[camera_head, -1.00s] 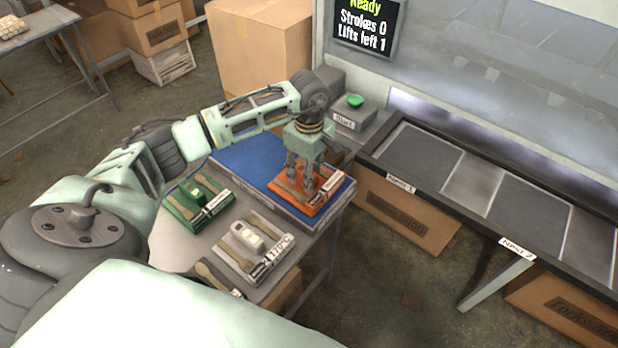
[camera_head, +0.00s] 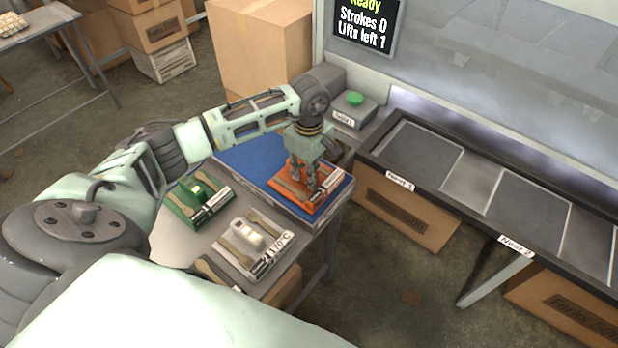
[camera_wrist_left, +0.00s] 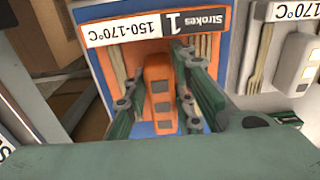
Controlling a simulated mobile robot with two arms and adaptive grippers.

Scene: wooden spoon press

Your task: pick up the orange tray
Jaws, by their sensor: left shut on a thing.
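The orange tray (camera_head: 287,191) sits at the right end of the blue mat (camera_head: 243,158) on the small table, with wooden utensils and a label on it. In the left wrist view the orange tray's label (camera_wrist_left: 157,26) reads "150-170°C" and "Strokes 1". My left gripper (camera_head: 312,187) points down over the orange tray. In the left wrist view its fingers (camera_wrist_left: 161,98) stand on both sides of the tray's raised orange handle (camera_wrist_left: 160,93), shut on it. I cannot tell any gap between tray and mat. My right gripper is not in view.
A green tray (camera_head: 186,211) and a grey tray with a white handle (camera_head: 246,235) stand in front on the same table. The press bed (camera_head: 470,183) with marked nests lies to the right. The Start box with a green button (camera_head: 354,98) stands behind.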

